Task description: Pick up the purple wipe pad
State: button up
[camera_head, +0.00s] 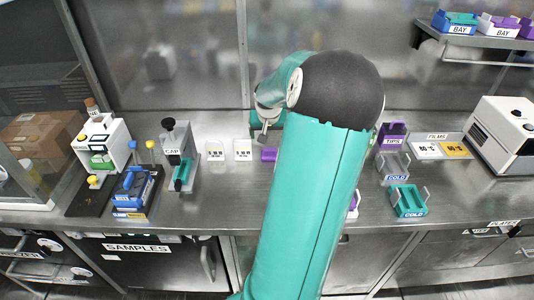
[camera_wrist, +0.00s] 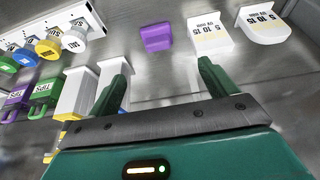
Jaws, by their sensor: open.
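The purple wipe pad (camera_wrist: 157,38) lies flat on the steel bench in the wrist view, near the top centre. In the head view the purple pad (camera_head: 269,154) shows just left of my arm, partly hidden by it. My gripper (camera_wrist: 163,72) is open with its two green fingers apart and nothing between them. The pad lies beyond the fingertips, roughly in line with the gap. In the head view my gripper (camera_head: 266,128) hangs above the bench near the pad, and its fingers are hard to make out.
A grey CAP device (camera_head: 178,150) stands further left. Right of my arm are a purple TIPS holder (camera_head: 392,132), a green COLD holder (camera_head: 408,200) and a films tray (camera_head: 440,148). A wall shelf (camera_head: 480,38) holds bins.

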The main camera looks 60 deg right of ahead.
aim_at(270, 149)
jog(key=x, duration=1.4)
jog(key=shift+s+d, duration=0.1)
jog(key=shift+d, duration=0.15)
jog(key=shift+r, duration=0.1)
jog(key=c, duration=1.1)
